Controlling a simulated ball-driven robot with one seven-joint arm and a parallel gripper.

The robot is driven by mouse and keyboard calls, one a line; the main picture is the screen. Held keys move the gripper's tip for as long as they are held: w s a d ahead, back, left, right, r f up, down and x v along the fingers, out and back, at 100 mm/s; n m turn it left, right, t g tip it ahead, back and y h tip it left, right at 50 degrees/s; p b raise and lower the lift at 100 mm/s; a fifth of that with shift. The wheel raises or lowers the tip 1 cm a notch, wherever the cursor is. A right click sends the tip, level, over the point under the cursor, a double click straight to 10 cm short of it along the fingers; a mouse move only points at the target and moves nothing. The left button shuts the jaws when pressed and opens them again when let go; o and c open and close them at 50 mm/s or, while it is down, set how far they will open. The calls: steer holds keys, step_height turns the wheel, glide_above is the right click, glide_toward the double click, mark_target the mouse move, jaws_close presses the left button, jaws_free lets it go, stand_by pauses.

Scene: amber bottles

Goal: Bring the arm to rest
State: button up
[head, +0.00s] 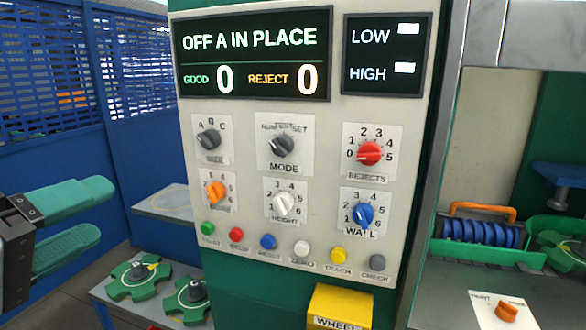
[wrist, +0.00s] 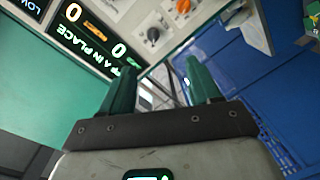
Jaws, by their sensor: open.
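My gripper (head: 88,220) is at the left edge of the head view, with two green fingers spread apart and nothing between them. It is left of the control panel (head: 290,105) and clear of the knobs in the picture. In the wrist view the gripper (wrist: 198,75) shows its two green fingers apart, with the panel's display (wrist: 85,38) beyond them at upper left. Most of the arm is out of view.
The panel has several knobs, a row of buttons and a yellow box (head: 338,308) below. Green star-shaped parts (head: 138,278) sit on a low shelf at lower left. Blue mesh fencing (head: 45,80) stands behind. A green tray (head: 490,250) with blue rollers is at right.

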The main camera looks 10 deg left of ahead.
steer(key=w+d+f+m+g+h, duration=0.1)
steer(key=w+d+f+g, duration=0.1)
steer(key=w+d+f, duration=0.45)
steer(key=w+d+f+m+g+h, duration=0.15)
steer(key=w+d+f, duration=0.25)
steer(key=d+f, duration=0.5)
steer(key=w+d+f+m+g, duration=0.15)
steer(key=d+f+g, duration=0.35)
steer(key=d+f, duration=1.1)
steer(key=s+d+f+m+g, duration=0.2)
steer(key=s+d+f, duration=0.3)
steer(key=d+f, duration=0.25)
steer(key=s+d+f+m+g, duration=0.2)
steer(key=s+d+f, duration=0.35)
steer(key=d, duration=0.25)
steer(key=s+d+f+m+g+y, duration=0.1)
steer(key=s+d+f+m, duration=0.1)
steer(key=s, duration=0.6)
steer(key=s+d+f+m+g+y, duration=0.1)
steer(key=s+d+f+g+y, duration=0.1)
steer(key=s+d+f, duration=0.3)
steer(key=s+d, duration=0.1)
steer(key=s, duration=0.3)
steer(key=shift+s+m, duration=0.25)
steer(key=shift+m, duration=0.15)
steer(key=shift+g, duration=0.25)
